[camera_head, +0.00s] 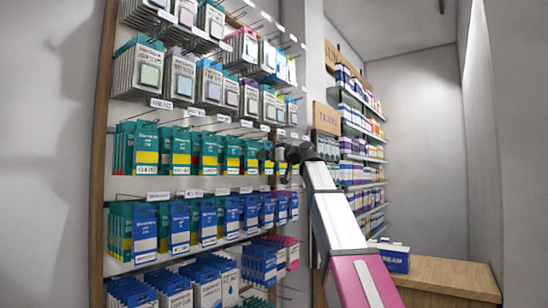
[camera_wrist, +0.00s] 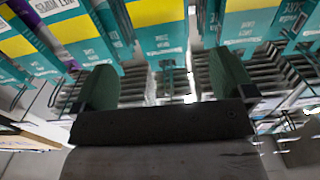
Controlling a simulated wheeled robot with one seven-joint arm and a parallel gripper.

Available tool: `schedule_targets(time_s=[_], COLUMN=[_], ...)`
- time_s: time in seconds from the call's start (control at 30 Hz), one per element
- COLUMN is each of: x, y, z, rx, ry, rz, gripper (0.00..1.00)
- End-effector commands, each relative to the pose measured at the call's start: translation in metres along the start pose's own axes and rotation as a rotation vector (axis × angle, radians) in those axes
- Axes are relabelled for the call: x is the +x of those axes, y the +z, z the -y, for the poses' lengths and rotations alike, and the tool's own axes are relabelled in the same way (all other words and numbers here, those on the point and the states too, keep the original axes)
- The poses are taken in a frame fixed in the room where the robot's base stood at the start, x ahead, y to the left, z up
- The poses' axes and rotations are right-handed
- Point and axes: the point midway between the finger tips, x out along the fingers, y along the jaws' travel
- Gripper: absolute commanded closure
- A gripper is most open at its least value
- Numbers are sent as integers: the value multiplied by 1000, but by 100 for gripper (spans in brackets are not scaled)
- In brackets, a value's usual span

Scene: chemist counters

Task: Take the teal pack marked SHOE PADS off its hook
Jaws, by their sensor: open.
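Teal packs with a yellow band (camera_head: 145,148) hang in a row across the middle of the wall rack in the head view. The print is too small there to tell which one reads SHOE PADS. My gripper (camera_head: 283,153) is at the right part of this row, in front of the packs. In the wrist view my gripper (camera_wrist: 166,75) is open and I see nothing held between its two dark green fingers. Teal and yellow packs (camera_wrist: 158,27) hang just beyond the fingers, their print upside down and mostly unreadable.
Wire hooks (camera_wrist: 290,70) and neighbouring packs stand close around the fingers. Blue packs (camera_head: 180,228) hang below the teal row, and packs with pale squares (camera_head: 150,75) above. A wooden counter (camera_head: 445,276) with a blue and white box (camera_head: 394,262) is at right.

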Motion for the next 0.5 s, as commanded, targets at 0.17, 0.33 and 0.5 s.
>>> schedule_targets(time_s=[0.17, 0.33, 0.5], x=[7, 31, 60], y=[-7, -7, -7], z=[1, 1, 1], rx=[-6, -5, -5], ry=[-3, -5, -4], rz=[-9, -7, -7], gripper=[0, 0, 0])
